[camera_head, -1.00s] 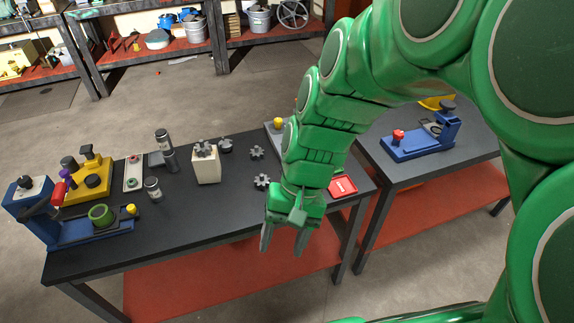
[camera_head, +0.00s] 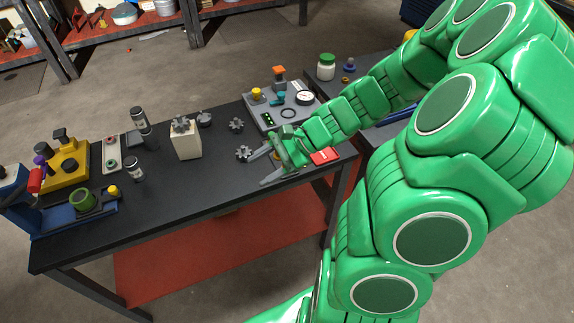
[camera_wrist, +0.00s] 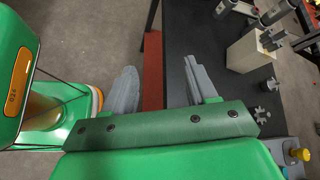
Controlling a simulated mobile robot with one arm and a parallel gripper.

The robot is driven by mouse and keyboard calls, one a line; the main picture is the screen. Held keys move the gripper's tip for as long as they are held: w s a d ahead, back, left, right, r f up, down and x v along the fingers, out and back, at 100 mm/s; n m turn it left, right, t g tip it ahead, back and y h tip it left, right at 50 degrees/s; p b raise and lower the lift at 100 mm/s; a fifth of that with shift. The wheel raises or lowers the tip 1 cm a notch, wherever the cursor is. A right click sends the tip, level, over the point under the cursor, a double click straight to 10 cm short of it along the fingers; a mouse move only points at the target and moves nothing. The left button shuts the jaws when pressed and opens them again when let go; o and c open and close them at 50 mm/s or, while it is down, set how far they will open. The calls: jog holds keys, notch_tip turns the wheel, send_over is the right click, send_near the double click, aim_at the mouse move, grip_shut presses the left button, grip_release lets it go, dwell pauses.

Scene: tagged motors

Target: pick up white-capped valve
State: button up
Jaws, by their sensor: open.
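No valve with a clearly white cap can be made out. Small dark cylinders with pale bands stand on the left half of the black table (camera_head: 215,185): one at the front (camera_head: 135,170), one farther back (camera_head: 138,117), with a grey part (camera_head: 149,138) against it. I cannot tell whether any is the valve. My gripper (camera_head: 264,168) is open and empty near the table's right front edge, well to the right of these cylinders. In the wrist view, my gripper (camera_wrist: 160,78) has one finger over the tabletop and the other over the floor beyond the edge.
A cream block (camera_head: 186,145) with a grey gear on top stands mid-table. Loose gears (camera_head: 236,124) lie near it. A grey board (camera_head: 268,98) and a red box (camera_head: 324,156) are by my gripper. Blue and yellow fixtures (camera_head: 65,165) fill the left end. The front middle is clear.

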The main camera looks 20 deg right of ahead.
jog(key=w+d+f+m+t+h, duration=0.1)
jog(key=w+d+f+m+t, duration=0.25)
jog(key=d+f+m, duration=0.35)
jog(key=w+d+f+m+t, duration=0.2)
jog(key=d+f+m+t, duration=0.3)
jog(key=d, duration=0.4)
jog(key=shift+m+g, duration=0.3)
jog(key=shift+g, duration=0.15)
jog(key=shift+a+r+x, duration=0.1)
jog(key=shift+r+x, duration=0.1)
jog(key=shift+x, duration=1)
jog(key=shift+a+r+x, duration=0.1)
jog(key=shift+r+x, duration=0.1)
jog(key=shift+x, duration=1)
jog(key=shift+a+r+x, duration=0.1)
jog(key=shift+r+x, duration=0.1)
jog(key=shift+x, duration=0.95)
grip_shut()
jog(key=shift+r, duration=0.2)
jog(key=shift+w+r, duration=0.1)
jog(key=shift+r, duration=4.75)
